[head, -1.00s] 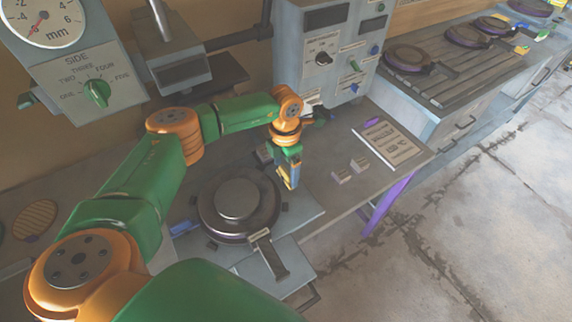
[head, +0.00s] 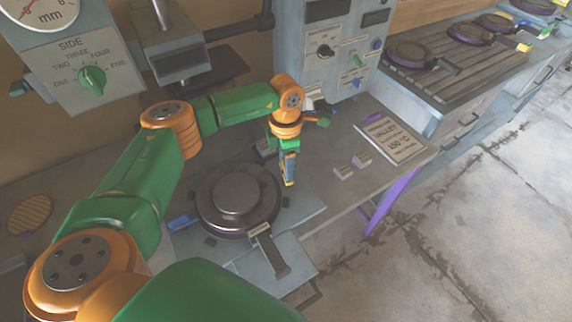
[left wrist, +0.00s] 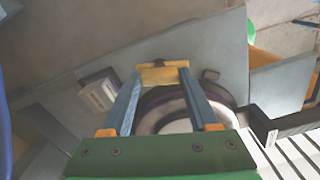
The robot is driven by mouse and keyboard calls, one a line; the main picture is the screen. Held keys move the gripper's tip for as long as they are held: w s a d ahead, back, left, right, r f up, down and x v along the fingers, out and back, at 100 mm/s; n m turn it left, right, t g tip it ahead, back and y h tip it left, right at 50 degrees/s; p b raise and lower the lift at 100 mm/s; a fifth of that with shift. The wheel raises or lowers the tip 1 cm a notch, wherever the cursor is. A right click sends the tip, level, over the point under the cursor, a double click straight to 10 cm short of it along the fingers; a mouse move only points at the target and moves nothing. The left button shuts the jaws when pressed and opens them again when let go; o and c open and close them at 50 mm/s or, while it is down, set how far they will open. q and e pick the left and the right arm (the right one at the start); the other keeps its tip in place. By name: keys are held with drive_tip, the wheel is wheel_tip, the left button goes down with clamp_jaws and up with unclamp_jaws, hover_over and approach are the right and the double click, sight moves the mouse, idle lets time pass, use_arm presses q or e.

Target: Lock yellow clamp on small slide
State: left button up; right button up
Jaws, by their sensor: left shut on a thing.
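My left gripper (head: 289,184) points down at the right edge of the round dark plate (head: 238,228). In the left wrist view its two blue fingers (left wrist: 160,78) are shut on the yellow clamp (left wrist: 162,75), which lies between the fingertips. The plate also shows there, partly hidden behind the fingers (left wrist: 150,122). The plate sits on the grey slide (head: 305,214) on the bench. In the head view the clamp is mostly hidden by the gripper, so I cannot tell how far it is turned. My right gripper is not in view.
A blue clamp (head: 182,222) is at the plate's left side. A dark handle (head: 270,250) sticks out at its front. Two small labelled blocks (head: 352,166) and a sign (head: 398,138) lie to the right. A control box (head: 335,50) stands behind.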

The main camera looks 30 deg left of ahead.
use_arm(q)
drive_tip(key=m+b, duration=0.2)
drive_tip(key=m, duration=0.1)
drive_tip(key=shift+f+m, duration=0.15)
drive_tip(key=shift+m, duration=0.25)
drive_tip(key=m+b, duration=0.2)
drive_tip(key=m, duration=0.1)
drive_tip(key=shift+m, duration=0.3)
drive_tip(key=m+b, duration=0.1)
drive_tip(key=m, duration=0.2)
drive_tip(key=shift+m+b, duration=0.7)
drive_tip(key=shift+m, duration=1.4)
drive_tip(key=shift+r+m, duration=0.2)
drive_tip(key=shift+m, duration=0.1)
drive_tip(key=o, duration=1.4)
